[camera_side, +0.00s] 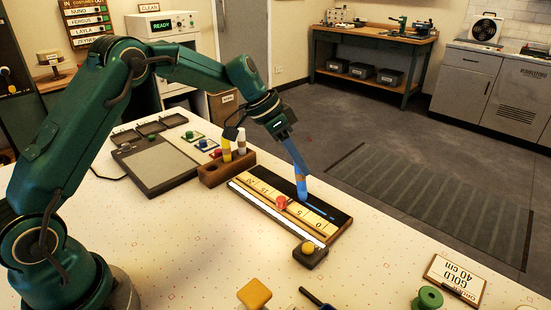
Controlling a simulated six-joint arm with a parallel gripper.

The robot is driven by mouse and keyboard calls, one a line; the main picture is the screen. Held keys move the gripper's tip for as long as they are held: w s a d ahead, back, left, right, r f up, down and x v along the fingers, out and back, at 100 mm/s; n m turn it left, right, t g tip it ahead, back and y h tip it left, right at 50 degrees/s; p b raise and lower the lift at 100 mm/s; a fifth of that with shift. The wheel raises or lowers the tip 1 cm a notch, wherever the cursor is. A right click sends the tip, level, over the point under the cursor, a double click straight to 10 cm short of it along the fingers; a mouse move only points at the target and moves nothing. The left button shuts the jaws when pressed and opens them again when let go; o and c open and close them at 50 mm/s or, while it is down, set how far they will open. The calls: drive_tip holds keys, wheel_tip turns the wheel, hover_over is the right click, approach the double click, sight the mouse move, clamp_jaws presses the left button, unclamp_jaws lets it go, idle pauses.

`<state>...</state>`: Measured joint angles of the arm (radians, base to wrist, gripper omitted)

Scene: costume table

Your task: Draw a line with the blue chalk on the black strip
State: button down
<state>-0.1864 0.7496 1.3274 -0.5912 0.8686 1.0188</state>
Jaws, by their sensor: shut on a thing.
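The blue chalk (302,188) is held by my gripper (289,142), slanting down to the right, with a tan band near its lower end. Its lower tip is at the black strip (337,214); it looks to be touching, but a tiny gap cannot be ruled out. A thin blue line (320,211) shows on the strip, running from near the chalk tip toward the lower right. My gripper is shut on the chalk; the fingers themselves are small and hard to make out.
A numbered ruler board (264,196) with a red knob (281,202) lies along the strip. A wooden holder (213,174) with yellow (226,151) and white (241,143) sticks stands behind. An order card (455,279) and green spool (428,298) lie at right front.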

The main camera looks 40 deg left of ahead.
drive_tip(key=shift+a, duration=0.1)
drive_tip(key=shift+a+f, duration=0.1)
drive_tip(key=shift+a, duration=0.4)
idle(0.3)
wheel_tip(320, 180, up, 6)
idle(1.0)
